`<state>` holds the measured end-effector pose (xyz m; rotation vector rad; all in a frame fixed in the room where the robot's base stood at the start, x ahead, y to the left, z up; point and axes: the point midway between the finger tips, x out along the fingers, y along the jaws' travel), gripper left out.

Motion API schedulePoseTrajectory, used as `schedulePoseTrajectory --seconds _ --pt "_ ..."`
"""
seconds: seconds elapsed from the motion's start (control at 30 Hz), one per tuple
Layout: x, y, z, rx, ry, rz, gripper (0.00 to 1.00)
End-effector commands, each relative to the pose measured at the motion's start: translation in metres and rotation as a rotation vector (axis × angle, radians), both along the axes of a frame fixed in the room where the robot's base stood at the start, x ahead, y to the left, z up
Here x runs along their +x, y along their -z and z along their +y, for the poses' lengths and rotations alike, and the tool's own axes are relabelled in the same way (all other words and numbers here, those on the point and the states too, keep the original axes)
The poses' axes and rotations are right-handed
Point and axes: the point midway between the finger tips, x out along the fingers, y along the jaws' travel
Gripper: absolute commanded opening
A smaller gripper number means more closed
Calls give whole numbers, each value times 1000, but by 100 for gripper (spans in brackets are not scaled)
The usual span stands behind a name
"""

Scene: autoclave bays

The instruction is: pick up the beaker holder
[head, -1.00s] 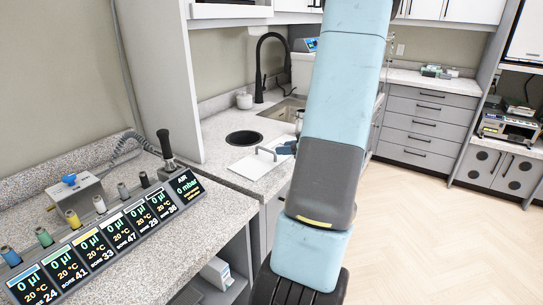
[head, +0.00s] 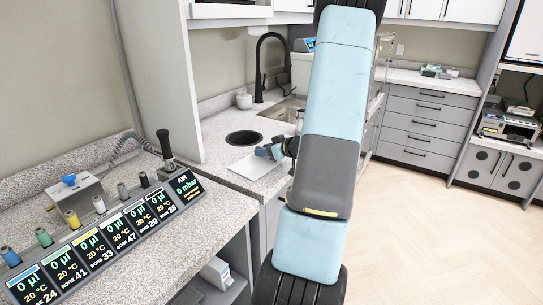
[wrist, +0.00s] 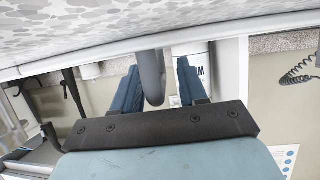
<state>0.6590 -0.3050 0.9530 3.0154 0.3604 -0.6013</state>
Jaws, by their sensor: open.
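I take the beaker holder (wrist: 152,78) to be the grey bent bar. In the wrist view it comes down between the two blue fingers of my gripper (wrist: 157,82), with a gap on either side. In the head view my gripper (head: 267,151) is over the white flat plate (head: 252,166) on the counter by the sink and hides most of the bar. I cannot tell whether the bar and the plate are one piece. My gripper is open, and nothing is clamped in it.
A round dark opening (head: 244,138) in the counter lies just behind the plate. The sink (head: 287,110) with a black tap (head: 259,68) is further back. A white lidded jar (head: 244,100) stands by the wall. A multi-display panel (head: 105,235) fills the left counter.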

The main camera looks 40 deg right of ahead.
Motion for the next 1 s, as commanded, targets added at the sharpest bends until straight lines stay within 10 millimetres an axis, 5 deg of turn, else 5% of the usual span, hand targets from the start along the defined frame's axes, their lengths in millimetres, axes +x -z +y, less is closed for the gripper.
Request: schedulePoseTrajectory --seconds 0.2,0.63,1.0 --pt "0 0 0 0 0 0 40" --pt "0 0 -1 0 1 0 0" --pt "0 -1 -1 0 1 -1 0"
